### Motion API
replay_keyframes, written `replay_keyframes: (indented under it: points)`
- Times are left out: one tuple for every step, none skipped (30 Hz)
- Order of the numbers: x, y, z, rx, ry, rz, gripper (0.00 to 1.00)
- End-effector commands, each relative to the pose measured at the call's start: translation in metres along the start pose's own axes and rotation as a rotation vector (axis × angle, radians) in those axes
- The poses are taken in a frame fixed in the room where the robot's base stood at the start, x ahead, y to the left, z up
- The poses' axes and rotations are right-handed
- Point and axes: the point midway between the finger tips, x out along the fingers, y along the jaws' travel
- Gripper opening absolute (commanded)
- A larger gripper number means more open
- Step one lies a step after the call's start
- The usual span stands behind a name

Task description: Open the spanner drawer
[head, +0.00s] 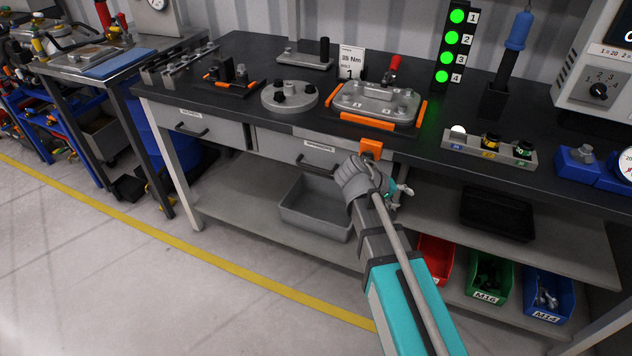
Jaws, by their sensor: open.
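The spanner drawer (290,150) is the grey front in the middle under the dark bench top, with a small label on its upper edge. Its dark bar handle (316,164) faces me, and the drawer looks shut. My gripper (402,192) is at the end of my grey and teal arm, right of the handle and apart from it in the picture. Its jaws are open and look empty, though they are small and partly hidden by my wrist. My wrist covers the right part of the drawer front.
Another drawer (205,127) with its own handle is shut at the left. A grey bin (315,207) stands on the shelf below. A plate with orange corners (375,105) and a socket rack (488,147) sit on the bench top. The floor in front is clear.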

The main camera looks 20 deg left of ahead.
Motion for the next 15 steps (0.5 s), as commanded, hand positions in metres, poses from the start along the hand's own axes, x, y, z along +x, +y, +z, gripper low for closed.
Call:
replay_keyframes:
  points:
    - [0.000, -0.018, -0.010, -0.014, 0.023, 0.033, 0.54]
    - [-0.003, -0.022, -0.014, -0.022, 0.035, 0.054, 0.54]
    - [-0.007, -0.029, -0.020, -0.031, 0.052, 0.082, 0.54]
    - [-0.010, -0.034, -0.024, -0.037, 0.065, 0.103, 0.54]
    - [-0.013, -0.040, -0.028, -0.044, 0.078, 0.123, 0.54]
    - [-0.018, -0.046, -0.034, -0.052, 0.095, 0.151, 0.54]
    - [-0.022, -0.052, -0.038, -0.058, 0.109, 0.172, 0.54]
    - [-0.025, -0.057, -0.042, -0.063, 0.123, 0.193, 0.54]
    - [-0.031, -0.065, -0.048, -0.071, 0.142, 0.221, 0.54]
    - [-0.035, -0.071, -0.052, -0.077, 0.157, 0.243, 0.54]
    - [-0.040, -0.078, -0.056, -0.082, 0.173, 0.266, 0.54]
    - [-0.047, -0.086, -0.061, -0.089, 0.194, 0.296, 0.54]
    - [-0.052, -0.093, -0.065, -0.095, 0.211, 0.319, 0.54]
    - [-0.058, -0.100, -0.069, -0.099, 0.228, 0.342, 0.54]
    - [-0.066, -0.109, -0.074, -0.106, 0.250, 0.373, 0.54]
